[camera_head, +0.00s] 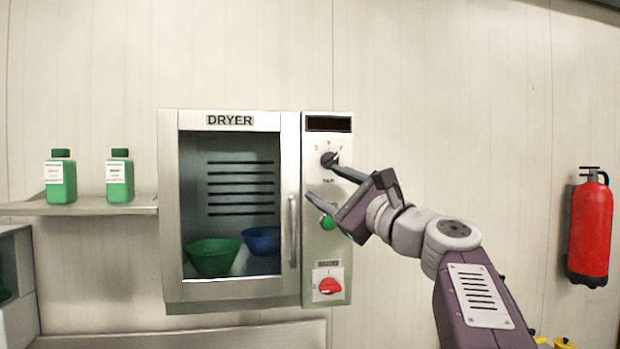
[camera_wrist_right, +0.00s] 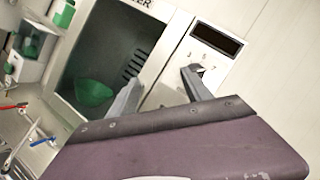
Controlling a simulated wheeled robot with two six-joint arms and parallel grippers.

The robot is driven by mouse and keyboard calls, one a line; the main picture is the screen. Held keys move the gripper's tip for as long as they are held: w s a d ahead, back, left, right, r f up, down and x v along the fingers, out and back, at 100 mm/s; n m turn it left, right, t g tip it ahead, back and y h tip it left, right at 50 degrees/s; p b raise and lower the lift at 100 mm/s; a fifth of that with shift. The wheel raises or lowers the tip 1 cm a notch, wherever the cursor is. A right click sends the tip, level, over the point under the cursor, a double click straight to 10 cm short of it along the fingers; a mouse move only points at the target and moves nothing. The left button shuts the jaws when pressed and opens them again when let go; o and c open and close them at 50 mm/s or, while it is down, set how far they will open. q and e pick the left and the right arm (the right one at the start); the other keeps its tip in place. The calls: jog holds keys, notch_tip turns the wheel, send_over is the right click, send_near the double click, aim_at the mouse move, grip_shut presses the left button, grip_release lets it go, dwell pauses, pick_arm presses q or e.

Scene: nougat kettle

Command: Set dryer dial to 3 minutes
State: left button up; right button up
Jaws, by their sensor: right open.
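The dryer (camera_head: 170,240) is a grey metal cabinet on the wall with a shut glass door. Its dark time dial (camera_head: 329,158) sits at the top of the right-hand panel, under a black display (camera_head: 328,124). My right gripper (camera_head: 322,182) is open in front of the panel, its upper finger close to the dial; I cannot tell if they touch. In the right wrist view the dial (camera_wrist_right: 190,68) shows just beyond the tip of the right-hand finger, with nothing between the fingers. The dial's exact setting is too small to read. My left gripper is not in view.
Below the dial are a green button (camera_head: 327,222) and a red knob (camera_head: 330,286). A green bowl (camera_head: 213,258) and a blue bowl (camera_head: 262,240) are inside the dryer. The door handle (camera_head: 293,230) stands out left of the panel. A fire extinguisher (camera_head: 591,228) hangs at right.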

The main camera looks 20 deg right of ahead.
aim_at(335, 162)
jog(key=s+d+r+m+h, duration=0.1)
jog(key=s+d+r+h, duration=0.15)
jog(key=d, duration=0.35)
jog(key=shift+t, duration=0.3)
jog(key=p+x, duration=0.5)
jog(key=x, duration=0.4)
jog(key=shift+a+f+p, duration=0.1)
jog(key=shift+f+p, duration=0.1)
jog(key=shift+p, duration=0.1)
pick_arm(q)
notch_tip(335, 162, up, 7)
pick_arm(e)
jog(key=shift+w, duration=0.4)
jog(key=shift+s+a, duration=0.1)
jog(key=shift+c, duration=1.2)
grip_shut()
